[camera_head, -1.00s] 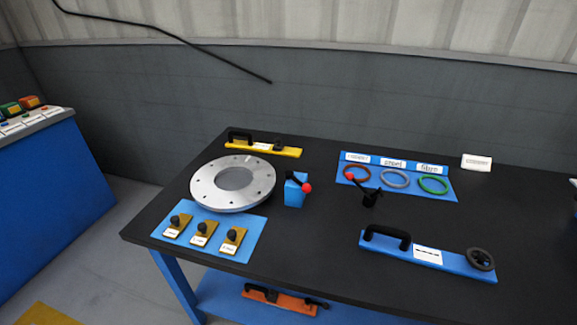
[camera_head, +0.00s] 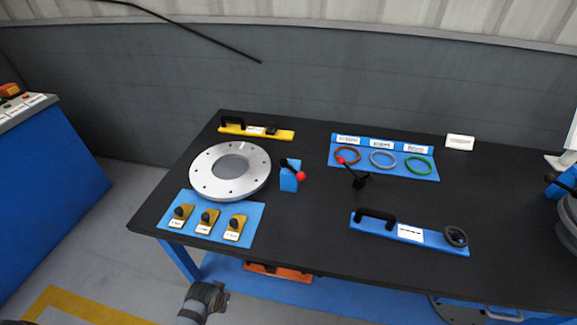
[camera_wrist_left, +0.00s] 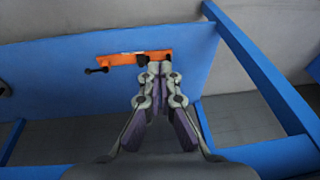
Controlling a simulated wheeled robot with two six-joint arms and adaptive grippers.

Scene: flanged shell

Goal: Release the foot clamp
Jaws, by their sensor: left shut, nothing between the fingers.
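Two lever devices with red ball knobs stand on the black table: a blue block with a black lever (camera_head: 289,181) beside the silver flange ring (camera_head: 230,172), and a small black lever post (camera_head: 359,182) right of it. I cannot tell whether either is the foot clamp. My left gripper (camera_head: 214,290) is low in front of the table's front edge. In the left wrist view the left gripper (camera_wrist_left: 160,70) is shut and empty, its tips over one end of an orange bar tool (camera_wrist_left: 119,59). I cannot tell whether they touch. My right gripper is not seen.
The orange tool (camera_head: 279,271) lies on the blue lower shelf (camera_head: 340,293), partly under the tabletop. A blue bar tool (camera_head: 405,233), a yellow one (camera_head: 256,130), rings and small knobbed blocks lie on the table. Grey and blue equipment (camera_head: 567,215) is cut off at right.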

